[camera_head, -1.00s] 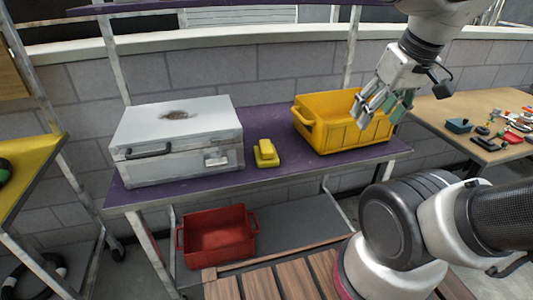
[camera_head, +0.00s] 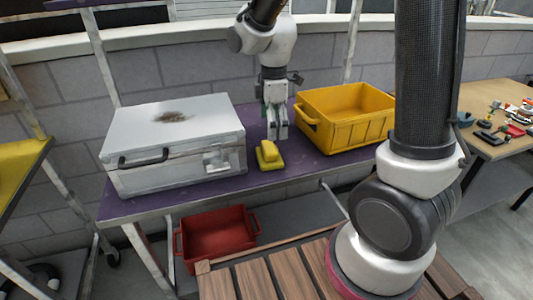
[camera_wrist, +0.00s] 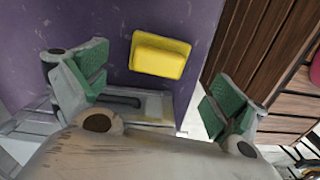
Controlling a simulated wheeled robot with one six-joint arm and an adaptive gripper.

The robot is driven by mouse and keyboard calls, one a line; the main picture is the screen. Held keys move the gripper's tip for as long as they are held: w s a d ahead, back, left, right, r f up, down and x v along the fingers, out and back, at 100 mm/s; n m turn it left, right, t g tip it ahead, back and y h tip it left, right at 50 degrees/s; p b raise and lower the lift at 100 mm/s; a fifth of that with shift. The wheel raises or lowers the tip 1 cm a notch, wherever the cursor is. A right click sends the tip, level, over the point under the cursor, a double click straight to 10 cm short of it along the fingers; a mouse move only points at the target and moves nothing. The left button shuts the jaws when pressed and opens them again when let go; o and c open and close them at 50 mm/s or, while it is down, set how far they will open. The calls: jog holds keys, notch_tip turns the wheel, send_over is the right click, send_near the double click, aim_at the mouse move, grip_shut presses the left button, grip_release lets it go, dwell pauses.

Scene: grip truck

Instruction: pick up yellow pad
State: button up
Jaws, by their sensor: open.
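The yellow pad (camera_head: 269,156) lies on the purple shelf top (camera_head: 200,196), between the white case and the yellow crate. It also shows in the wrist view (camera_wrist: 160,55), ahead of and between my fingers. My gripper (camera_head: 278,133) points down above the shelf, just behind and to the right of the pad in the head view. In the wrist view my gripper (camera_wrist: 160,95) has its green-padded fingers wide apart, with nothing between them. The gripper is apart from the pad.
A white case (camera_head: 175,150) stands left of the pad. A yellow crate (camera_head: 345,118) stands close on the right. A red crate (camera_head: 215,233) sits on the lower level. A wooden table (camera_head: 485,115) with small items is at far right.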

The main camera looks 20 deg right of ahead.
aim_at(272, 146)
jog(key=shift+f, duration=0.2)
jog(key=f, duration=0.7)
jog(key=shift+a+f, duration=0.2)
jog(key=shift+c, duration=0.4)
jog(key=c, duration=1)
